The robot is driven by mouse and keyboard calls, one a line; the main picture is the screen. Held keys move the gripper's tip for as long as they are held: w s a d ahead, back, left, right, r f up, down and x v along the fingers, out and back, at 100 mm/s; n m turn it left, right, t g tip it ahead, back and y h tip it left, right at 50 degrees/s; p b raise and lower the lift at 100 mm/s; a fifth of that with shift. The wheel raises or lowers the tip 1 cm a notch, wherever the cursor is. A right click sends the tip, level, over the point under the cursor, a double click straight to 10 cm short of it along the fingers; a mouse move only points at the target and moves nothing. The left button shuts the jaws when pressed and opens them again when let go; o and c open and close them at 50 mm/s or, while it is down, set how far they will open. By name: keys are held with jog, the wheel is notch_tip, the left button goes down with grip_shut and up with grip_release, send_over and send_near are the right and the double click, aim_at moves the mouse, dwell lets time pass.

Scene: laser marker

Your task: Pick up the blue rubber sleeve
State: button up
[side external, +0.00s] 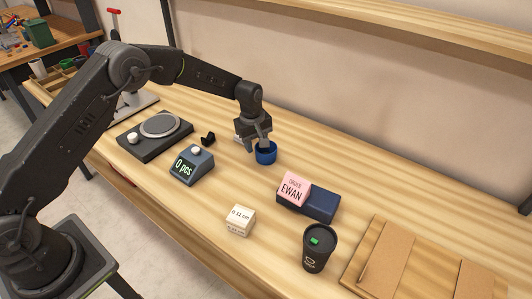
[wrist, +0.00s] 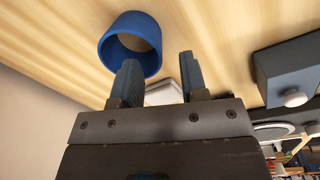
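The blue rubber sleeve (side external: 265,154) is a short hollow ring standing on the wooden table, below my gripper in the side view. My gripper (side external: 264,142) points down at it, with the fingers at the sleeve's rim. In the wrist view the sleeve (wrist: 131,41) lies at the upper left, beyond the left finger. The two fingers of my gripper (wrist: 159,75) are apart, with a clear gap and nothing held between them. The left finger overlaps the sleeve's near edge in that view; I cannot tell whether they touch.
A counter reading "0 pcs" (side external: 191,165) and a round-plate device (side external: 155,136) stand to the left. A small white box (side external: 240,220), black cup (side external: 318,248) and cardboard (side external: 388,257) are nearer the front.

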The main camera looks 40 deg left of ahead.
aim_at(258, 161)
jog(key=f, duration=0.3)
jog(key=w+f, duration=0.1)
jog(key=f, duration=0.1)
grip_shut()
dwell(0.3)
